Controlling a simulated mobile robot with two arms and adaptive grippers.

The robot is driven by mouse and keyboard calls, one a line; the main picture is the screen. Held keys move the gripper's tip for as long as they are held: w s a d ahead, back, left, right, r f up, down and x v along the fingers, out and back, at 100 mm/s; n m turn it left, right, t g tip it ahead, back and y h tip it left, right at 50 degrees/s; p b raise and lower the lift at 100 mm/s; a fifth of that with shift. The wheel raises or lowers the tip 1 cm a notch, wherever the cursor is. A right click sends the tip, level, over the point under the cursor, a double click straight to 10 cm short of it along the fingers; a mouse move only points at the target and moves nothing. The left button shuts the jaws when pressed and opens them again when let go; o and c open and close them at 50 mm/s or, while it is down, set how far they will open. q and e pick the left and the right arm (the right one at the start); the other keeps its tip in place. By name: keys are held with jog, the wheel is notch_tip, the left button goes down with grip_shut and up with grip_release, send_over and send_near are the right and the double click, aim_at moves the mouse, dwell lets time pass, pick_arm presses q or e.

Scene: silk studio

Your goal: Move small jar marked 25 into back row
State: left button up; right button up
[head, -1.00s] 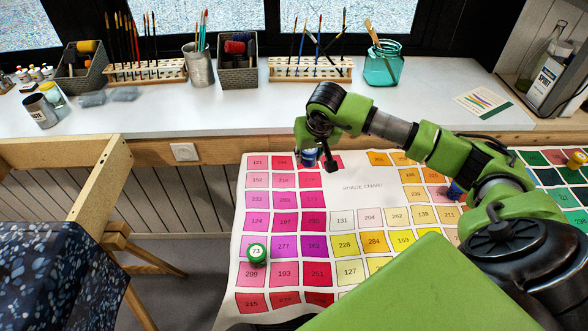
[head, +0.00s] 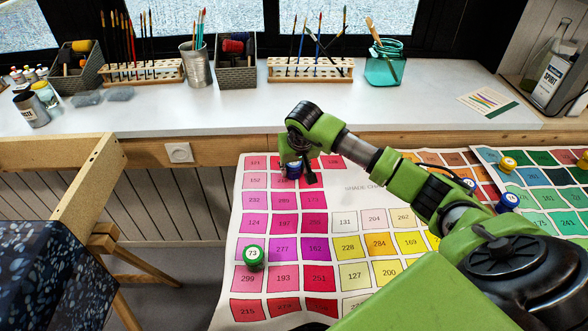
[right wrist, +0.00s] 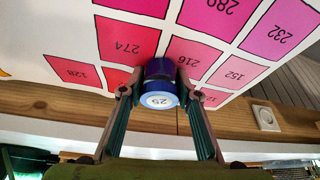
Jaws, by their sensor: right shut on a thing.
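The small jar marked 25 is blue with a pale blue lid label. In the right wrist view the jar (right wrist: 160,86) stands between the fingers of my right gripper (right wrist: 160,103), which is shut on it. In the head view the jar (head: 294,171) shows under my right gripper (head: 298,172), near the far left part of the shade chart (head: 345,210). It is over the chart's far rows, close to the swatch 216 (right wrist: 190,62). I cannot tell whether its base touches the chart. My left gripper is not in view.
A green-lidded jar marked 73 (head: 254,255) stands on the chart's left side. A white counter (head: 330,112) with brush racks lies behind the chart.

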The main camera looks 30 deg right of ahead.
jog(key=shift+f, duration=0.1)
jog(key=o, duration=1.1)
jog(key=shift+r, duration=0.4)
jog(key=v, duration=1.1)
jog(key=shift+s+r+b, duration=0.2)
jog(key=shift+s+b, duration=0.05)
jog(key=shift+b, duration=0.05)
